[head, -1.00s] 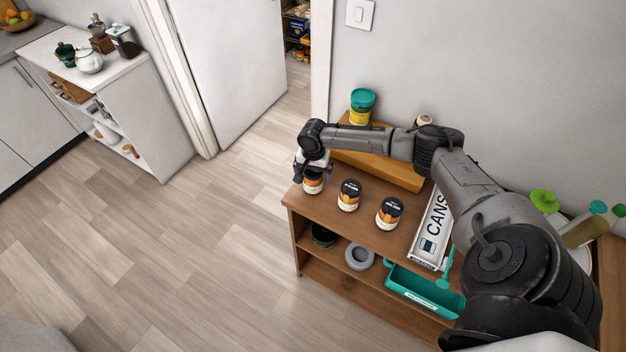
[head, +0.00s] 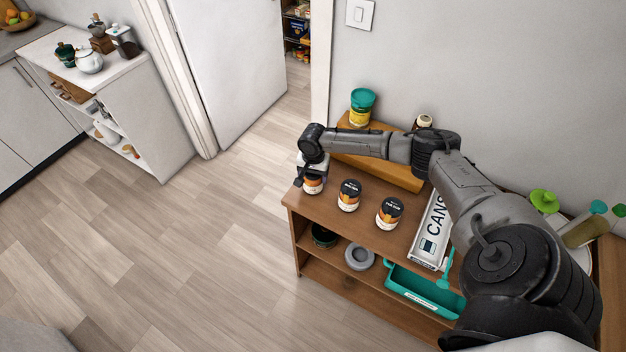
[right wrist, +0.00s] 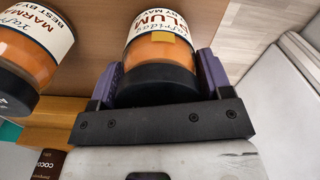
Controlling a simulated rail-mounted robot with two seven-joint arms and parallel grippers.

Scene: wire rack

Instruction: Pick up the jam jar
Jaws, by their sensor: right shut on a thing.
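Three similar jars with dark lids, orange contents and printed labels stand in a row on the wooden shelf unit's top (head: 370,233). My right gripper (head: 312,172) is at the leftmost jar (head: 313,185), its arm reaching in from the right. In the right wrist view my right gripper (right wrist: 160,85) is shut on this jar (right wrist: 160,50), a finger on each side near the dark lid; its label reads "PLUM" in part. The middle jar (head: 349,196) and the right jar (head: 389,213) stand apart from it. A neighbouring jar labelled "MARMA..." (right wrist: 35,45) shows in the right wrist view.
A raised wooden step (head: 385,172) behind the jars bears a teal-lidded yellow tub (head: 361,106). A "CANS" box (head: 432,230) lies right of the jars. A teal bin (head: 425,290) sits on the lower shelf. Open floor lies left of the unit.

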